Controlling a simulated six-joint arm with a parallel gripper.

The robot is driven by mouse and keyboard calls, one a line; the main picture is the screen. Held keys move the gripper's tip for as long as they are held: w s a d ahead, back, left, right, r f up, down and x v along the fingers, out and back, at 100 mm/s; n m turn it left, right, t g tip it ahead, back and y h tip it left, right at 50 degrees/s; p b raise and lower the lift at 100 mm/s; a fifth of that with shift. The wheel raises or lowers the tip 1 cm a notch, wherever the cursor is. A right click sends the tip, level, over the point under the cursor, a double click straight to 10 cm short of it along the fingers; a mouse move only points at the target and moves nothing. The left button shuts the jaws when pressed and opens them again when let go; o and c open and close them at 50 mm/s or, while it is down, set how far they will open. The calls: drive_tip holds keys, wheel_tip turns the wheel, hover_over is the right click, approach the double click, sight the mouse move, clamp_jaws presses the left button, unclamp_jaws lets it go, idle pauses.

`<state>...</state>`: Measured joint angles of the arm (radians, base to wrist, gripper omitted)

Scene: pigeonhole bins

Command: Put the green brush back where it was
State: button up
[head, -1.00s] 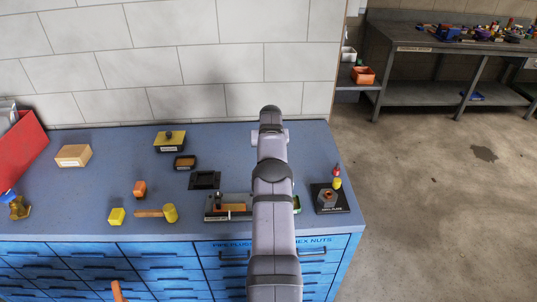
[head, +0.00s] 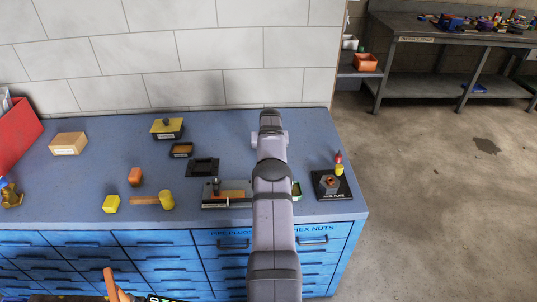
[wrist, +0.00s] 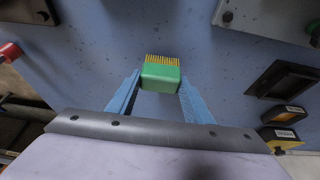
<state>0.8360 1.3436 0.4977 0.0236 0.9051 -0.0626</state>
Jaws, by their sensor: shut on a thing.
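The green brush (wrist: 160,78) shows in the wrist view as a green block with yellow bristles pointing away from my wrist. My gripper (wrist: 158,88) has its two blue fingers on either side of it and is shut on it. The blue benchtop lies behind the brush; I cannot tell whether the brush touches it. In the head view my arm hides the gripper. A small green edge (head: 296,189) shows right of the arm; I cannot tell what it belongs to.
On the blue bench (head: 90,175) a black square frame (head: 203,167) and a fixture plate (head: 226,194) lie left of my arm. A black plate with a nut (head: 330,184) lies right.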

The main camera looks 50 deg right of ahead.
drive_tip(key=shift+f+b, duration=0.4)
drive_tip(key=shift+f, duration=0.1)
idle(0.7)
drive_tip(key=o, duration=1)
drive_tip(key=o, duration=0.5)
drive_tip(key=shift+o, duration=0.2)
drive_tip(key=shift+p+v, duration=0.95)
drive_tip(key=shift+p, duration=0.1)
drive_tip(key=p+v, duration=0.4)
drive_tip(key=v, duration=0.2)
drive_tip(key=shift+p, duration=0.4)
